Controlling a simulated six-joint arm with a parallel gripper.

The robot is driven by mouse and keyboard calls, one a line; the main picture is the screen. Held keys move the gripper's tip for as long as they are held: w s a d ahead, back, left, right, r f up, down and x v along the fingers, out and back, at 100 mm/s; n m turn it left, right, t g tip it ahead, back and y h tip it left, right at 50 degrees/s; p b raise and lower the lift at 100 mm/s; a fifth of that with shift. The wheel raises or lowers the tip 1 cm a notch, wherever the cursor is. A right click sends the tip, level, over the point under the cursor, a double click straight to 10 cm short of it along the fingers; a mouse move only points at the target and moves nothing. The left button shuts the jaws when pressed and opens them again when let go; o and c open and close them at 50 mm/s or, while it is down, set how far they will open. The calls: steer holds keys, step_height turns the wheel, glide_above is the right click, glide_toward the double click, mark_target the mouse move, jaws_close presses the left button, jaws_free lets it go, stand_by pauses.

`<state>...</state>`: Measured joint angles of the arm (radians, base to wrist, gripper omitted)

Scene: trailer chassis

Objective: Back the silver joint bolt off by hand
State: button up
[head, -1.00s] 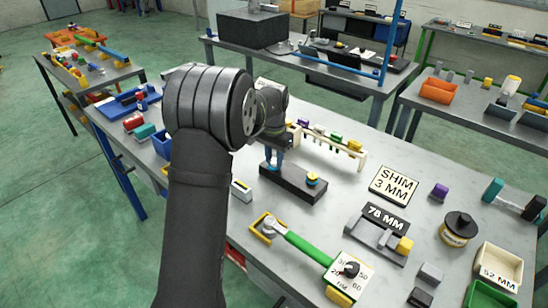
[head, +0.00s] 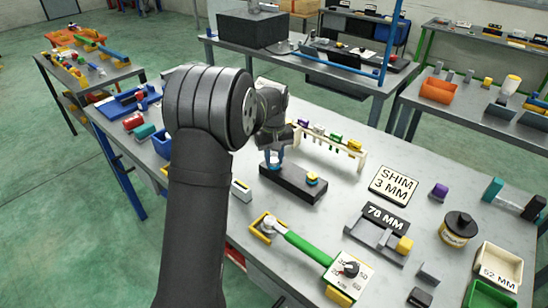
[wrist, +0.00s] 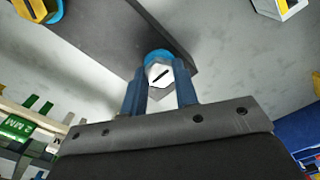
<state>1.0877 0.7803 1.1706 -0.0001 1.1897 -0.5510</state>
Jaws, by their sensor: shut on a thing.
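The silver joint bolt (wrist: 158,74) has a hex head with a dark slot line and a blue ring under it. It sits on the dark block (head: 304,190), toward the block's left end. My gripper (wrist: 160,92) has its two blue fingers on either side of the bolt head, shut on it. In the head view my gripper (head: 274,158) points down at the left end of the block, and the bolt there is hidden by the fingers. A second bolt, yellow with a blue ring (head: 312,178), stands on the block's right part, clear of my gripper.
A white rack with coloured tools (head: 330,142) stands just behind the block. A green-handled torque wrench (head: 308,248) lies in front. A shim sign (head: 394,186) and a 78 mm gauge (head: 380,232) are to the right. Bare bench shows between them.

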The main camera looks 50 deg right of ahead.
mark_target(274, 160)
steer(key=n, duration=0.5)
steer(key=shift+a+f+n, duration=0.1)
steer(key=shift+f+n, duration=0.15)
steer(key=shift+n, duration=2.25)
steer(key=o, duration=1)
steer(key=shift+r, duration=0.1)
step_height(274, 160, up, 18)
steer(key=shift+f, duration=0.25)
